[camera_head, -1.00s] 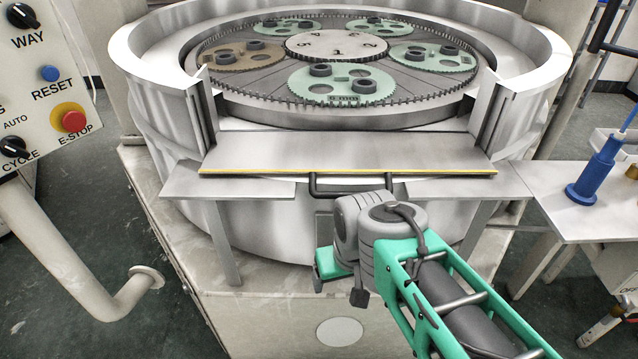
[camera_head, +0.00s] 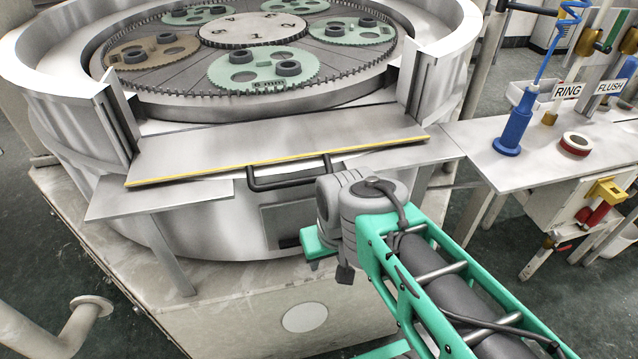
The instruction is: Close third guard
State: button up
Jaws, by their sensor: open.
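A flat metal guard panel (camera_head: 225,153) with a yellow front edge lies lowered, close to flat, across the front gap in the round machine wall (camera_head: 450,50). Its dark bar handle (camera_head: 288,180) sticks out below the yellow edge. This is the only guard I can make out, and I see no number on it. My arm reaches in from the lower right. Its grey joint stands just right of the handle in the picture, overlapping or very near its right end; I cannot tell whether they touch. My gripper's jaws do not show, hidden behind or below the arm.
Inside the wall is a toothed lapping plate with green carriers (camera_head: 263,70) and one brown carrier (camera_head: 152,50). A side table (camera_head: 480,145) at right holds a blue bottle-like tool (camera_head: 515,122) and a red-and-white roll (camera_head: 576,144). A pale pipe (camera_head: 70,335) stands lower left.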

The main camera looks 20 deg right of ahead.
aim_at(185, 154)
jog(key=z, duration=0.05)
jog(key=k, duration=1)
jog(key=u, duration=1.1)
jog(key=i, duration=0.45)
jog(key=z, duration=0.05)
